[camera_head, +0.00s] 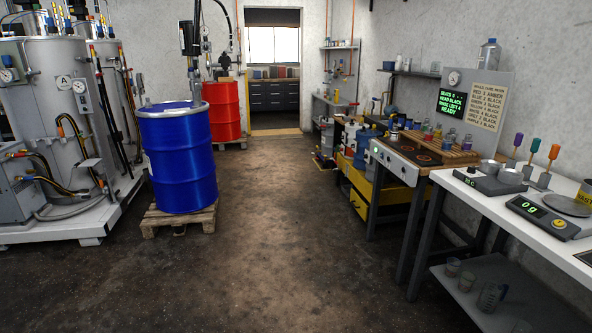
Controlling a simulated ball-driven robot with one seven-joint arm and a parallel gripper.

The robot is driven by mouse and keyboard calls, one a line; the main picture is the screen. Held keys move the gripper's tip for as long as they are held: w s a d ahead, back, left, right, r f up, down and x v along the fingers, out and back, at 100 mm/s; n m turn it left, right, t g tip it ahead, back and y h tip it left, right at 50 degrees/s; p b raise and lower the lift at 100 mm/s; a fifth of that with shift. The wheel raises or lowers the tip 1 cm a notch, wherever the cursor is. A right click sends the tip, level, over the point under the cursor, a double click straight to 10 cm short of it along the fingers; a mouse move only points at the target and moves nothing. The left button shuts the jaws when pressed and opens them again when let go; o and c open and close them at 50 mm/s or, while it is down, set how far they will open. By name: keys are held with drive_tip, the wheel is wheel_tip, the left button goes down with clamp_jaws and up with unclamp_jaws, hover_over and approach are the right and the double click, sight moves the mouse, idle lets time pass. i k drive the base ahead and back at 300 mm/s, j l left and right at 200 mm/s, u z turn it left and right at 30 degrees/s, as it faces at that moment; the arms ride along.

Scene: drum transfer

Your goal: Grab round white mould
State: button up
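I cannot make out a round white mould in this view. My gripper is not in view. The white bench (530,212) at the right holds a scale (543,217) with a green readout and a round metal pan. Behind it, on the same bench, stands a second device (489,181) with small round metallic bowls (509,176). On the grey shelf below the bench stand small clear cups (467,281) and a clear beaker (491,296).
A blue drum (180,160) stands on a wooden pallet (160,220) left of centre, a red drum (222,112) behind it. Large grey tanks (45,100) fill the left. A hotplate bench (408,158) is on the right. The middle floor (285,230) is clear.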

sight(394, 133)
drive_tip(key=i+z, duration=0.1)
drive_tip(key=i, duration=0.5)
drive_tip(key=i+j+z, duration=0.1)
drive_tip(key=i, duration=0.55)
drive_tip(key=i+j+z, duration=0.1)
drive_tip(key=i, duration=0.5)
drive_tip(key=i+l+z, duration=0.1)
drive_tip(key=i+z, duration=0.15)
drive_tip(key=i, duration=0.45)
drive_tip(key=i+j+z, duration=0.1)
drive_tip(key=i+z, duration=0.2)
drive_tip(key=i, duration=0.45)
